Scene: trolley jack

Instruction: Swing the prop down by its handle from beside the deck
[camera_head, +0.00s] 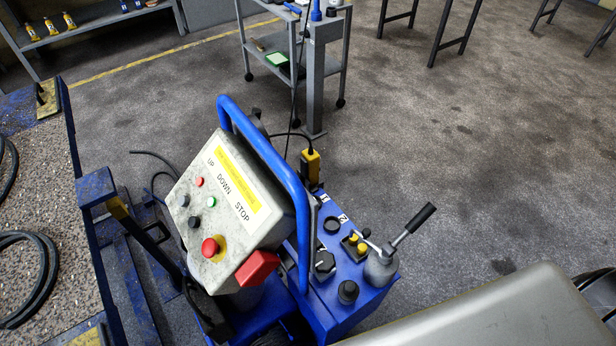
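A speckled deck (50,150) with a blue steel edge lies at the left. Beside it a blue block (95,187) tops a dark bar (150,245) with a yellow section, slanting down behind the control box. I cannot tell for sure whether this bar is the prop. A lever with a black grip (413,218) stands tilted on the blue power unit (345,285) in front of me; I cannot tell whether it is the prop's handle. Neither of my grippers is in view.
A control box (230,200) with buttons and a blue tube guard (270,160) rises from the unit. A grey rounded surface (500,315) fills the bottom right. A grey cart (290,60) stands behind. The floor (470,150) at right is clear.

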